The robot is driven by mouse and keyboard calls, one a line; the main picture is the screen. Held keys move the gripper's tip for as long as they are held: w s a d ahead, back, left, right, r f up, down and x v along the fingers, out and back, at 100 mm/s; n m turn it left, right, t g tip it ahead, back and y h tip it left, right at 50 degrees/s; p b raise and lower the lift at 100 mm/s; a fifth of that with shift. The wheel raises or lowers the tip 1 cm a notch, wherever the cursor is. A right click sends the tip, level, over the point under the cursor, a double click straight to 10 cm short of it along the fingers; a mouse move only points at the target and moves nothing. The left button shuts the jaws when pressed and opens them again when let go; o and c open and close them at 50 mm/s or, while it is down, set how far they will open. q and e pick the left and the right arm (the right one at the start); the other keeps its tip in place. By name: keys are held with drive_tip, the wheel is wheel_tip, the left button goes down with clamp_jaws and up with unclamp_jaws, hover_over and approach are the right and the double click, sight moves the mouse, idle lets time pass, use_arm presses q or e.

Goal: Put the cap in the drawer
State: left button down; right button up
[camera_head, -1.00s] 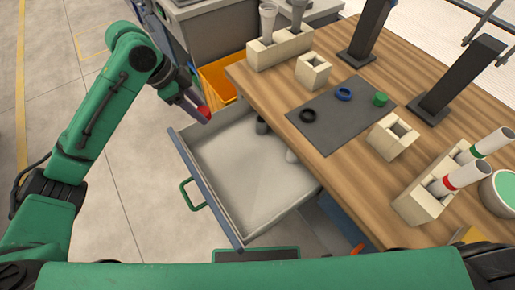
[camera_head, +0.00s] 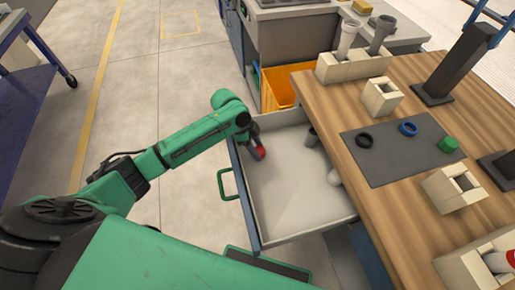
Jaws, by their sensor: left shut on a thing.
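The drawer (camera_head: 290,205) is pulled out from the wooden table, its inside grey and its green handle (camera_head: 226,184) facing left. My left gripper (camera_head: 260,149) is at the drawer's far left part, just inside its front wall in the picture, and is shut on a small red cap (camera_head: 260,154). The fingers partly hide the cap, and I cannot tell how high it is above the drawer floor. A dark grey piece (camera_head: 311,138) and a whitish piece (camera_head: 334,177) are in the drawer along its table side. My right gripper is not in view.
On the table (camera_head: 335,110), a dark mat (camera_head: 385,170) bears a black ring (camera_head: 364,140), a blue ring (camera_head: 408,128) and a green cap (camera_head: 448,144). Beige holders and dark stands surround it. An orange bin (camera_head: 283,90) stands behind the drawer. The drawer's middle is clear.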

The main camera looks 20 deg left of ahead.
use_arm(q)
drive_tip(key=shift+f, duration=0.1)
drive_tip(key=shift+c, duration=1.7)
unclamp_jaws()
drive_tip(key=p+v, duration=0.1)
drive_tip(key=v, duration=1.1)
